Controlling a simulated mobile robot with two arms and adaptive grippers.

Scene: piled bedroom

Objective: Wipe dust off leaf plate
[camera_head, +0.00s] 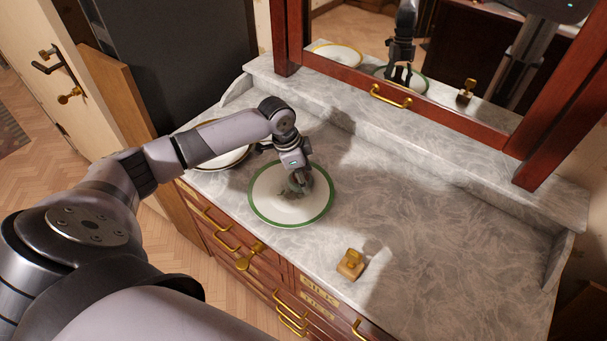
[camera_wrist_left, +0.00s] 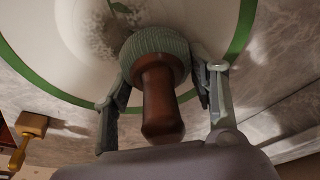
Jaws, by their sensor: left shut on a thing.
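The leaf plate (camera_head: 275,208) is white with a green rim and lies on the marble top. In the left wrist view, the leaf plate (camera_wrist_left: 40,40) shows grey speckled dust (camera_wrist_left: 97,42) and part of a green leaf (camera_wrist_left: 122,8) near the top edge. My left gripper (camera_head: 298,178) is over the plate, shut on a brush (camera_wrist_left: 158,95) with a brown handle and a round grey-green ribbed head. The head is at or just above the plate beside the dust; I cannot tell whether it touches. The brush hides part of the plate. My right gripper is not in view.
A second plate (camera_head: 222,160) with a yellowish rim lies left, partly behind my arm. A small wooden block with a brass part (camera_head: 350,264) stands near the front edge. A red-framed mirror (camera_head: 330,50) rises behind. The marble on the right (camera_head: 440,230) is clear.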

